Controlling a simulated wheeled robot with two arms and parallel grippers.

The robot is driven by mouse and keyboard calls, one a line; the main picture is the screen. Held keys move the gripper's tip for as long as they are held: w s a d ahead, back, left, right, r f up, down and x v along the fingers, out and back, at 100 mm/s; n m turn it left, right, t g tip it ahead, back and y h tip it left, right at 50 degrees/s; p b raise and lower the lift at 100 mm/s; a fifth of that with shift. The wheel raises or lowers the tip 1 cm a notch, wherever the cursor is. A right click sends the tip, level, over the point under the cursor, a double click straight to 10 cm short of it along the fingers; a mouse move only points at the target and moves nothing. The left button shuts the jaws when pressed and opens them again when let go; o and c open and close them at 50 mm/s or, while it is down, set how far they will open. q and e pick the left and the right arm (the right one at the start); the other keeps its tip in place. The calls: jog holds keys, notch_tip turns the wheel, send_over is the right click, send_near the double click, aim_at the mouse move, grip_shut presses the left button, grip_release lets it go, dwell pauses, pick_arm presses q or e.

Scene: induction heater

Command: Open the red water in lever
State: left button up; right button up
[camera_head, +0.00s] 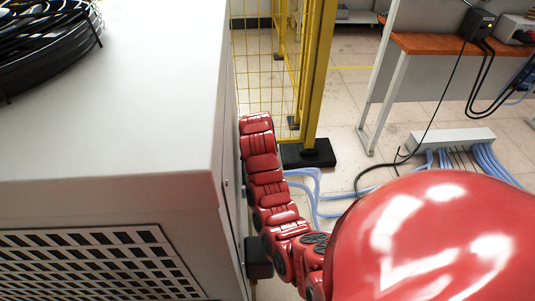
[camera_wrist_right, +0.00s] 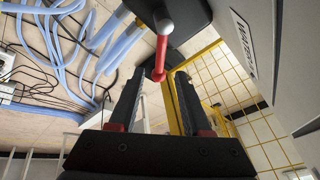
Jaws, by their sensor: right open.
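The red water in lever (camera_wrist_right: 161,57) shows in the right wrist view as a red handle on a grey round pivot, mounted on a dark block (camera_wrist_right: 184,17). My right gripper (camera_wrist_right: 157,82) is open, with one dark finger on each side of the picture's middle. The lever's red end appears between and just beyond the fingertips; I cannot tell whether it touches them. In the head view the lever and the right gripper are hidden, and only my red arm shows along the cabinet's right side. My left gripper is in neither view.
The grey cabinet (camera_head: 120,100) fills the left, with a black coil (camera_head: 45,45) on top. Its side panel in the wrist view bears partly visible "WATER" lettering (camera_wrist_right: 242,42). A yellow mesh fence (camera_head: 318,75), blue hoses (camera_head: 305,190) and a workbench (camera_head: 430,43) stand beyond.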

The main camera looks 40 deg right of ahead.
jog(key=shift+v, duration=1.5)
jog(key=shift+w+n, duration=0.15)
jog(key=shift+n, duration=0.15)
jog(key=c, duration=0.4)
jog(key=shift+w+d+n, duration=0.15)
jog(key=shift+w+n, duration=0.2)
jog(key=shift+n, duration=0.35)
jog(key=shift+c, duration=1.2)
jog(key=w+d+n+y, duration=0.1)
jog(key=n, duration=0.3)
jog(key=w+d+n+y+b, duration=0.1)
jog(key=n, duration=0.2)
jog(key=w+d+n, duration=0.1)
jog(key=n, duration=0.3)
jog(key=shift+w+f+n+y, duration=0.1)
jog(key=shift+w+n+y, duration=0.2)
jog(key=shift+w+y, duration=0.1)
grip_shut()
jog(key=w+f+n+y+b, duration=0.2)
jog(key=w+f+n+b, duration=0.25)
jog(key=f+b, duration=0.35)
jog(key=shift+n, duration=0.25)
jog(key=s+p, duration=0.1)
jog(key=p, duration=0.3)
jog(key=s+p, duration=0.2)
jog(key=p, duration=0.2)
jog(key=s+d+r+p, duration=0.1)
jog(key=p, duration=0.2)
jog(key=shift+s+p, duration=0.4)
